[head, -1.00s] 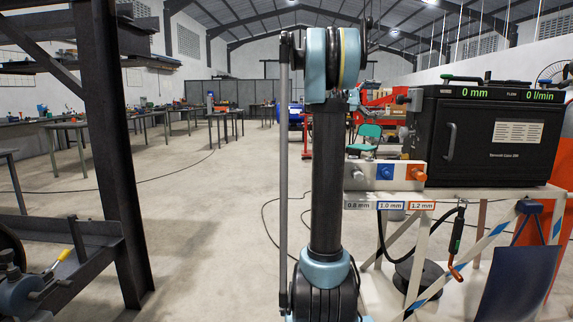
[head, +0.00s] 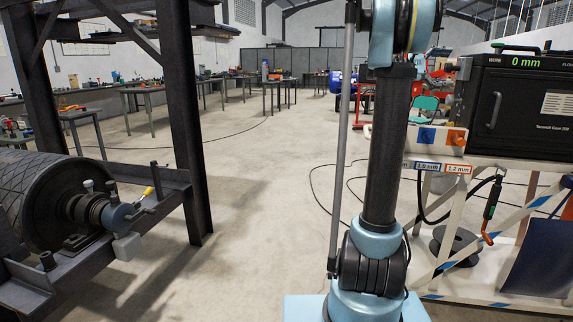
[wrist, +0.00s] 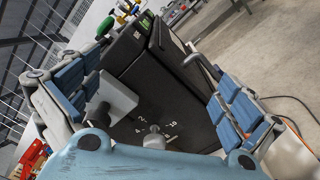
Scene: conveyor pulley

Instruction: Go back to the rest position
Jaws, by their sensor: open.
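My gripper (wrist: 148,58) shows in the wrist view, its two blue-padded fingers spread wide apart. Nothing is held between them. A black machine cabinet (wrist: 165,85) fills the gap beyond the fingers, with a grey knob (wrist: 153,130) and white dial numbers low on its face. I cannot tell how far it is from the fingers. In the head view my arm stands upright right of centre, and its upper part leaves the top of the picture. The gripper itself is out of the head view. The same black cabinet (head: 510,115) stands right of the arm, its display reading 0 mm.
A pale cart (head: 425,200) with a cable and torch (head: 491,212) stands under the cabinet, close to my arm. At left, a dark steel frame (head: 188,120) carries a ribbed pulley (head: 45,195) on a shaft. The concrete floor (head: 235,170) between them is clear.

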